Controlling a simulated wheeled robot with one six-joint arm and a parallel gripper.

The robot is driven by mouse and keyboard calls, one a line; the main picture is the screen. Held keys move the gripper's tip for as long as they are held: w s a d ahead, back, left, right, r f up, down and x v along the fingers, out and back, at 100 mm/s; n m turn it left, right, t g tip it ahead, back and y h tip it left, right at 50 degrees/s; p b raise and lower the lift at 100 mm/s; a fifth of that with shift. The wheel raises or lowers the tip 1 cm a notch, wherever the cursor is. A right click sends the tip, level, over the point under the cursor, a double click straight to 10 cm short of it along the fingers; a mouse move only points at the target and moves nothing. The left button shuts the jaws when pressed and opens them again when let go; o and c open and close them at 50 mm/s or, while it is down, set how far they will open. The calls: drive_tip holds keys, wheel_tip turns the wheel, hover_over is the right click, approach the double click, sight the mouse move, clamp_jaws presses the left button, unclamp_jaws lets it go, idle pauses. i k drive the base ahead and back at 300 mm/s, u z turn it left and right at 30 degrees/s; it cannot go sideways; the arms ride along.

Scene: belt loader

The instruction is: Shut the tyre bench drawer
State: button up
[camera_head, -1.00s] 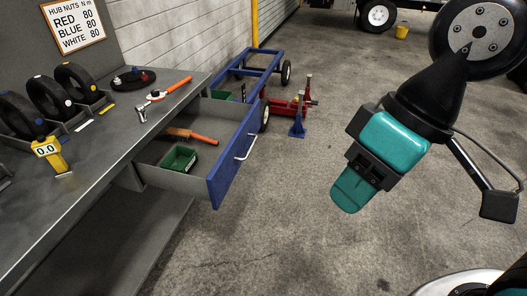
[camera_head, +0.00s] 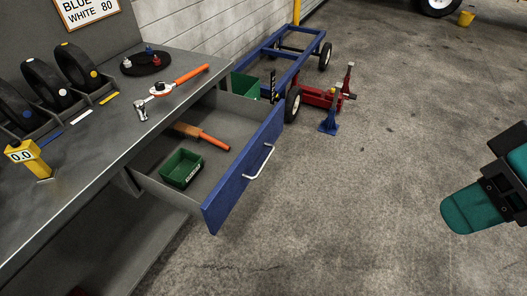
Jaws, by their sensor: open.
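The tyre bench drawer (camera_head: 223,194) stands pulled out from the grey bench, with a blue front and a pale bar handle (camera_head: 259,162). Inside it lie a green bin (camera_head: 181,168) and a tool with an orange handle (camera_head: 214,140). My gripper (camera_head: 462,209) is at the right edge of the view, with a teal finger pad showing. It is open and well apart from the drawer, over the floor. Part of it is cut off by the frame edge.
The bench top (camera_head: 95,150) holds tyres in a rack, an orange-handled wrench (camera_head: 180,80) and a yellow gauge (camera_head: 28,158). A blue cart (camera_head: 290,42), a red jack (camera_head: 318,96) and a blue stand (camera_head: 329,124) stand behind the drawer. The floor (camera_head: 340,210) right of it is clear.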

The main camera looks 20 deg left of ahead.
sight(251, 127)
drive_tip(key=u, duration=0.5)
drive_tip(key=i, duration=0.75)
drive_tip(key=u, duration=0.75)
drive_tip(key=k, duration=0.5)
drive_tip(key=u, duration=0.6)
drive_tip(key=i, duration=0.75)
drive_tip(key=z, duration=0.9)
